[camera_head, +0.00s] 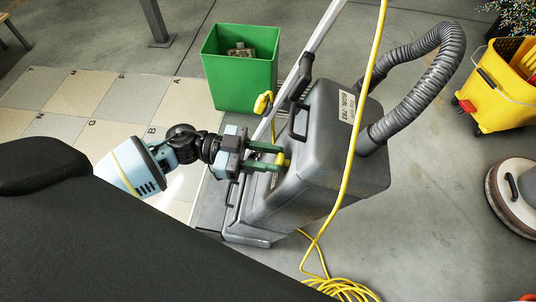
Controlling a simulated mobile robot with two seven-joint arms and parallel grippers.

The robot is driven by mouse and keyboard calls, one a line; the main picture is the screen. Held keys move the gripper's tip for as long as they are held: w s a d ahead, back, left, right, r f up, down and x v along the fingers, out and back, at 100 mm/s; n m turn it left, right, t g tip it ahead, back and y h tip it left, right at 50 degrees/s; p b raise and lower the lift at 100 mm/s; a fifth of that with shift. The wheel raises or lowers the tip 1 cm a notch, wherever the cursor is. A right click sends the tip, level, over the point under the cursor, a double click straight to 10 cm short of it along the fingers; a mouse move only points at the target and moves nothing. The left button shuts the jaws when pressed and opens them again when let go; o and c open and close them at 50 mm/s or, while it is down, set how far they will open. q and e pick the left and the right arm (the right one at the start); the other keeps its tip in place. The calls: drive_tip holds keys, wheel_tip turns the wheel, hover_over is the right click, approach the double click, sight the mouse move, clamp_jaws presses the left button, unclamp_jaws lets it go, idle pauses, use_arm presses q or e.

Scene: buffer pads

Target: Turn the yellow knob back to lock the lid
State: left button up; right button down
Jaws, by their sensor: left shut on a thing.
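The grey machine (284,205) stands on the floor in the middle of the view, with its grey lid (330,110) on top; the lid looks closed. The yellow knob (281,159) is on the machine's left side, just below the lid. My left gripper (280,158) comes in from the left with its green fingers at the knob. It is shut on the knob, and the fingers hide part of it. How far the knob is turned cannot be made out. My right gripper is not in view.
A yellow cable (356,140) runs down in front of the machine to a coil (342,288) on the floor. A ribbed grey hose (446,75) arches at the right. A green bin (238,85) stands behind, a yellow bucket (497,90) and a round machine (512,195) at right.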

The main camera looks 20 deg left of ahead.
use_arm(q)
drive_tip(key=shift+m+g, duration=0.3)
drive_tip(key=shift+m, duration=0.2)
drive_tip(key=m+g, duration=0.1)
drive_tip(key=m, duration=0.2)
drive_tip(key=shift+w, duration=0.15)
drive_tip(key=m+g, duration=0.1)
drive_tip(key=m, duration=0.2)
drive_tip(key=m+g, duration=0.1)
drive_tip(key=m, duration=0.3)
drive_tip(key=shift+w+r+g+y, duration=0.1)
drive_tip(key=shift+g+y, duration=0.2)
drive_tip(key=shift+g, duration=0.1)
drive_tip(key=m+g+y, duration=0.1)
drive_tip(key=m, duration=0.4)
drive_tip(key=shift+r+p, duration=0.1)
drive_tip(key=shift+p, duration=0.3)
drive_tip(key=m+y, duration=0.1)
drive_tip(key=m, duration=0.2)
drive_tip(key=shift+r+m, duration=0.1)
drive_tip(key=shift+m, duration=0.2)
drive_tip(key=shift+m+y, duration=0.4)
drive_tip(key=shift+m, duration=0.1)
drive_tip(key=shift+p, duration=0.3)
drive_tip(key=o, duration=0.9)
